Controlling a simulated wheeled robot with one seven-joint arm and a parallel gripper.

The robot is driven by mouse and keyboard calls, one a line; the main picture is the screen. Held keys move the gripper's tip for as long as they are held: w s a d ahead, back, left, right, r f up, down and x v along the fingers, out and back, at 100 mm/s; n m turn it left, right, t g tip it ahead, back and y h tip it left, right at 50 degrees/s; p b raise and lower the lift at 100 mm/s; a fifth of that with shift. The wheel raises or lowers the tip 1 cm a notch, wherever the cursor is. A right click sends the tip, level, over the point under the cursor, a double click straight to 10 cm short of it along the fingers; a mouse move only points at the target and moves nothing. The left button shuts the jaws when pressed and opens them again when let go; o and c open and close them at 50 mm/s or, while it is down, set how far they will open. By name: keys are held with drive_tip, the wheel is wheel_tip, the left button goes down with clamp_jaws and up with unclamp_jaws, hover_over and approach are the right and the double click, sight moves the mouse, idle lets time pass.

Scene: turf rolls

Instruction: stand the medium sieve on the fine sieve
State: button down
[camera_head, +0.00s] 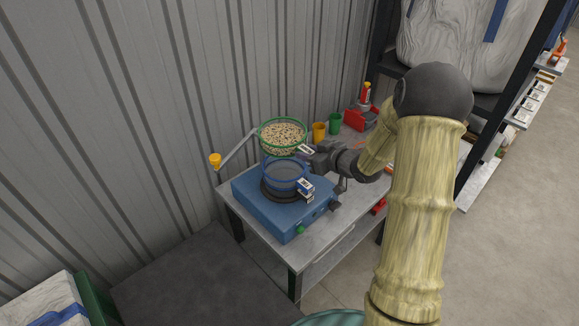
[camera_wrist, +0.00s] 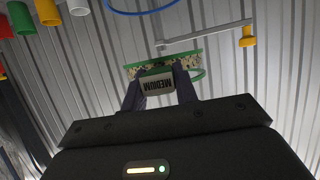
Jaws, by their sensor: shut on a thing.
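The medium sieve (camera_head: 282,138) has a green rim and is full of pale grains. My gripper (camera_head: 307,151) is shut on its side tab, which reads MEDIUM in the wrist view (camera_wrist: 157,84). The fine sieve (camera_head: 284,178) has a blue rim and a label tab at its right, and sits on a dark round base on the blue machine (camera_head: 262,208). The medium sieve is held above it, apart from it, and looks shifted toward the wall. In the upside-down wrist view, a blue rim (camera_wrist: 140,12) shows with a gap from the medium sieve.
A grey bar with a yellow cup-shaped end (camera_head: 215,160) stands out left of the medium sieve. Orange (camera_head: 319,131) and green (camera_head: 335,124) cups and a red item (camera_head: 361,118) stand at the table's back. The corrugated wall is close behind.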

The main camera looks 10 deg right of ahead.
drive_tip(key=p, duration=0.1)
hover_over(307, 185)
drive_tip(key=shift+w+f, duration=0.1)
drive_tip(key=shift+f, duration=2.75)
drive_tip(key=shift+f+p, duration=0.85)
drive_tip(key=shift+f, duration=1.25)
drive_tip(key=shift+f, duration=0.1)
drive_tip(key=shift+f, duration=0.1)
drive_tip(key=c, duration=1.1)
unclamp_jaws()
